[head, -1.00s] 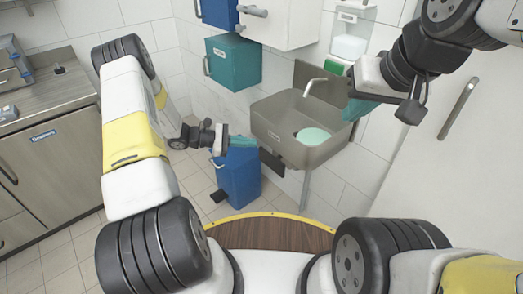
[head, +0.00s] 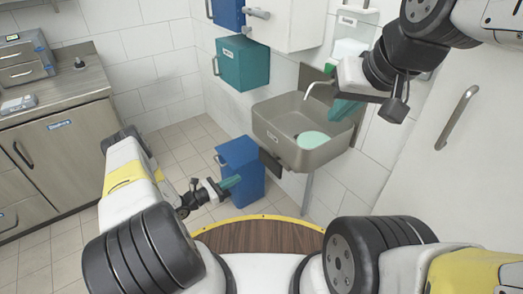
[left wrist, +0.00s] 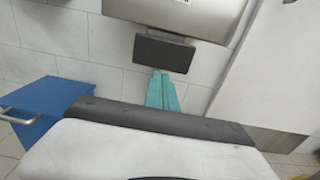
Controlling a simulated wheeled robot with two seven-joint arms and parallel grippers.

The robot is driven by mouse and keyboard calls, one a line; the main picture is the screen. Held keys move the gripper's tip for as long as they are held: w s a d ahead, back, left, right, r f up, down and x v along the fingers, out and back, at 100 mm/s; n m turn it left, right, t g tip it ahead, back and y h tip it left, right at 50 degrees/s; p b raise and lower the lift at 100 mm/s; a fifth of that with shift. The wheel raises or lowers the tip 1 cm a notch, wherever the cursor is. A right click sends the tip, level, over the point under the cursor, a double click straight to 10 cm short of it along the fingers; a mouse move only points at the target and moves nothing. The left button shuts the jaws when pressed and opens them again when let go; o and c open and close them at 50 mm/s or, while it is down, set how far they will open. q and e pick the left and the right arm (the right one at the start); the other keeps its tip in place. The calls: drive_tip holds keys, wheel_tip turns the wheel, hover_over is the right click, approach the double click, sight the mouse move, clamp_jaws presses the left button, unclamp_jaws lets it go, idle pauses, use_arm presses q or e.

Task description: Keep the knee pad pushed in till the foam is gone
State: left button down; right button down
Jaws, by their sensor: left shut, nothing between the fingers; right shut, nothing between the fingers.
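The knee pad (head: 270,163) is a dark plate under the front of the grey-brown sink (head: 275,138); it also shows in the left wrist view (left wrist: 164,52). A pale green round patch (head: 313,140) lies in the basin; I cannot tell whether it is foam. My left gripper (head: 236,181) is shut and empty, left of and below the pad in the head view. In the left wrist view its teal fingers (left wrist: 162,84) point towards the pad's lower edge; contact is not clear. My right gripper (head: 345,109) is shut and empty at the sink's right rim, near the tap (head: 318,88).
A blue bin (head: 240,165) stands on the floor behind my left gripper. A teal box (head: 242,63) and a white cabinet (head: 293,30) hang on the wall. A steel counter (head: 60,85) stands at the left. A white door (head: 440,170) is at the right.

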sight(267, 163)
use_arm(q)
drive_tip(key=x, duration=1.4)
drive_tip(key=shift+d, duration=0.1)
drive_tip(key=x, duration=0.3)
drive_tip(key=shift+w+d, duration=0.15)
drive_tip(key=shift+w+d+r, duration=0.1)
drive_tip(key=shift+w+r, duration=0.05)
idle(1.5)
drive_tip(key=shift+s+a, duration=0.3)
drive_tip(key=shift+a, duration=0.2)
drive_tip(key=v, duration=1.3)
drive_tip(key=shift+s+a, duration=0.15)
drive_tip(key=shift+s, duration=0.1)
